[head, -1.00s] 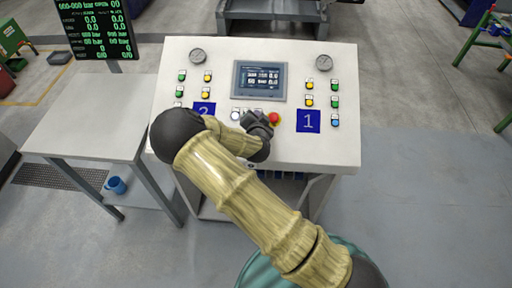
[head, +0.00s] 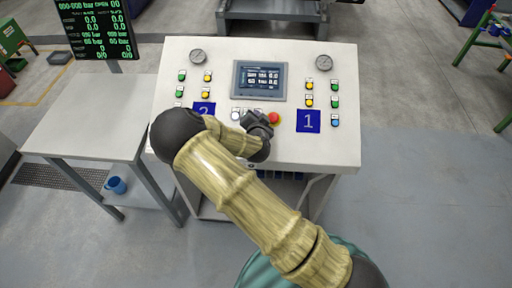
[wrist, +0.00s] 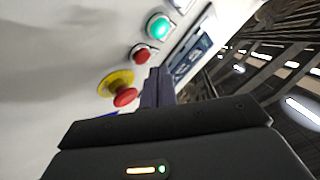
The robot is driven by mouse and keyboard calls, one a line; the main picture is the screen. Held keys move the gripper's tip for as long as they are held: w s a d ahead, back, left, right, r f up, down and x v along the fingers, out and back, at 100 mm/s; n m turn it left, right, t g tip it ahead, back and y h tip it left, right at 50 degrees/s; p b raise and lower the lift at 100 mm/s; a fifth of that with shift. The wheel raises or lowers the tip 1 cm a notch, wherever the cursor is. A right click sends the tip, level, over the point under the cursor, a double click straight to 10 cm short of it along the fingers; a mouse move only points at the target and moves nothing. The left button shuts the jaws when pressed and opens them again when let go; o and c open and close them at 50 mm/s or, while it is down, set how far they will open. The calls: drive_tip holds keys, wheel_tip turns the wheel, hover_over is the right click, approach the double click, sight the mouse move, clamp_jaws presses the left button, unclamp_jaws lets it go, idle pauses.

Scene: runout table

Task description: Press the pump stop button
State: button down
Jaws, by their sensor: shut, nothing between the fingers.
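A small red button (wrist: 140,52) shows in the wrist view between a lit green button (wrist: 158,26) and a red mushroom button (wrist: 122,97) on a yellow collar. Labels are too small to read, so I cannot confirm which is the pump stop. My gripper (wrist: 158,75) is shut and empty, its fingertips close to the small red button; I cannot tell whether they touch. In the head view my gripper (head: 254,121) is over the lower middle of the sloped panel (head: 325,150), just left of the mushroom button (head: 273,118), and hides part of the button row.
The panel has a screen (head: 259,81), two gauges, and green, yellow and blue buttons at both sides. A grey side table (head: 85,115) stands left, with a blue mug (head: 116,185) on its lower shelf. A black readout board (head: 97,28) stands behind it.

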drive_tip(key=shift+f, duration=0.1)
drive_tip(key=shift+w+f+b, duration=0.2)
drive_tip(key=shift+f+b, duration=0.15)
drive_tip(key=shift+b, duration=0.2)
drive_tip(key=shift+w+f+b, duration=0.15)
drive_tip(key=shift+f+b, duration=0.25)
drive_tip(key=shift+b, duration=0.1)
idle(0.8)
drive_tip(key=shift+s+r+p, duration=0.4)
drive_tip(key=shift+r+p, duration=0.05)
drive_tip(key=shift+r, duration=0.4)
drive_tip(key=shift+s+r+p, duration=0.15)
drive_tip(key=shift+r+p, duration=0.25)
drive_tip(key=shift+r, duration=0.2)
drive_tip(key=r, duration=0.1)
drive_tip(key=s+r+p, duration=0.1)
drive_tip(key=r, duration=0.1)
drive_tip(key=s+r+p, duration=0.1)
drive_tip(key=shift+s+r, duration=0.1)
drive_tip(key=shift+r, duration=0.05)
